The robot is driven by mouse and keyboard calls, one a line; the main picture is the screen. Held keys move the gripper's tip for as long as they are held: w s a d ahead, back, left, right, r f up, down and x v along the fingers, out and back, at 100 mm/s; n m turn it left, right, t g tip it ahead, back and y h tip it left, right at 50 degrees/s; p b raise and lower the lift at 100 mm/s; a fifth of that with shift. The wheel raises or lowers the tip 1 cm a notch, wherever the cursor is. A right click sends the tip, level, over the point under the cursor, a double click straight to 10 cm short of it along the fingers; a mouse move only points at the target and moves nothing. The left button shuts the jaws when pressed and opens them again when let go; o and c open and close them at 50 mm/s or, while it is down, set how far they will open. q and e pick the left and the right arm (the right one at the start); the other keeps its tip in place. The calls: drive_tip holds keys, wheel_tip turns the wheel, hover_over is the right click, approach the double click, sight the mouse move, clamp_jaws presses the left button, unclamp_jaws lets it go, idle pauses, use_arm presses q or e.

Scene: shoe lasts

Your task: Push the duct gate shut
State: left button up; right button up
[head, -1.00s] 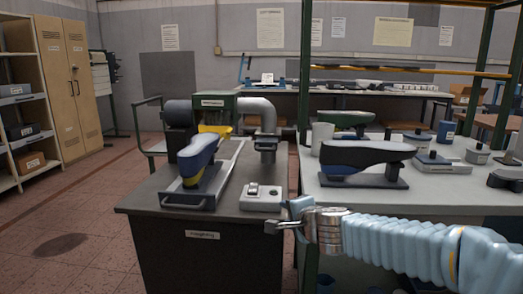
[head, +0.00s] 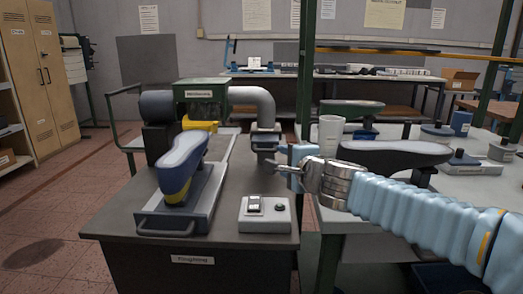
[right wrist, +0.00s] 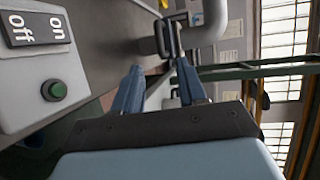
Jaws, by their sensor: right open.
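The duct gate (head: 264,142) is a dark fitting low on the grey elbow pipe (head: 252,96), at the back right of the roughing bench. In the right wrist view the gate (right wrist: 168,38) shows as a dark frame-like part at top centre, beyond my fingertips. My right gripper (head: 281,166) is just right of and in front of the gate in the head view. Its two blue fingers (right wrist: 158,72) are apart with nothing between them. I cannot tell whether a finger touches the gate. The gate's exact position is hard to make out. My left gripper is not in view.
A switch box (head: 265,213) with an on/off switch and green button sits at the bench's front right. A shoe last (head: 182,165) stands on a grey slide tray (head: 185,208) to the left. A white cup (head: 330,134) and another last (head: 396,152) stand on the right table.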

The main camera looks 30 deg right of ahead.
sight(264, 151)
drive_tip(key=b+x, duration=0.2)
drive_tip(key=x, duration=1)
drive_tip(key=shift+w+f+b, duration=0.15)
drive_tip(key=shift+w+b, duration=0.2)
clamp_jaws()
